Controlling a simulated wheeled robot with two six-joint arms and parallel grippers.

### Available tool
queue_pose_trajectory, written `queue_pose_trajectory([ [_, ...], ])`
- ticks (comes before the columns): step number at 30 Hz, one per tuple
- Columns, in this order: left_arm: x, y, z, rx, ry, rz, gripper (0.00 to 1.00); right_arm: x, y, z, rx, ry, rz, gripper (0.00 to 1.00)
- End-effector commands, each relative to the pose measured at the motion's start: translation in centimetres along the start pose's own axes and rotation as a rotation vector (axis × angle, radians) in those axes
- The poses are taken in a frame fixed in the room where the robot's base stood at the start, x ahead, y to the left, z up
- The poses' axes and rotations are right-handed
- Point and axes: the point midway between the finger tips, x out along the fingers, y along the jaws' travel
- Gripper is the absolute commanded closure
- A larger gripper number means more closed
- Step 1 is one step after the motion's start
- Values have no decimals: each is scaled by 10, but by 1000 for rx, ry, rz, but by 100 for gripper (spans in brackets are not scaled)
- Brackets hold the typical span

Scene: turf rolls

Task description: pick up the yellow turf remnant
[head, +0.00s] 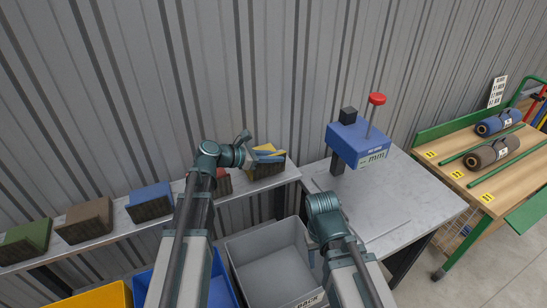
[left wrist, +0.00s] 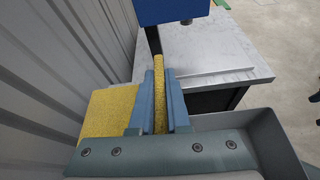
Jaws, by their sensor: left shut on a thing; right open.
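The yellow turf remnant (head: 265,148) is at the right end of the wall shelf, above a dark-fronted holder (head: 268,168). My left gripper (head: 258,153) is at it, with its blue-grey fingers partly covering it. In the left wrist view, my left gripper (left wrist: 160,115) is shut on a thin upright strip of the yellow turf remnant (left wrist: 160,75). More yellow turf (left wrist: 108,108) shows left of the fingers; I cannot tell whether it joins the strip. My right arm's wrist is over the grey bench's front left; its gripper is hidden.
Green (head: 27,236), brown (head: 85,213), blue (head: 150,196) and red (head: 223,181) turf stacks line the shelf. A blue gauge (head: 358,143) stands on the grey bench (head: 405,195). A grey bin (head: 275,265) is below. A corrugated wall is close behind.

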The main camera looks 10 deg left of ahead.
Motion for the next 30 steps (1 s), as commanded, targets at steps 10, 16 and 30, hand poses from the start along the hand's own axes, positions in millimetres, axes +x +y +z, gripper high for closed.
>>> queue_pose_trajectory([
  [10,29,-42,37,3,-1,-5,100,-19,2,1,0,0,0,50],
  [16,59,-75,57,3,0,-5,100,-24,2,1,0,0,0,50],
  [30,91,-109,78,0,0,0,100,-27,3,2,0,0,0,50],
])
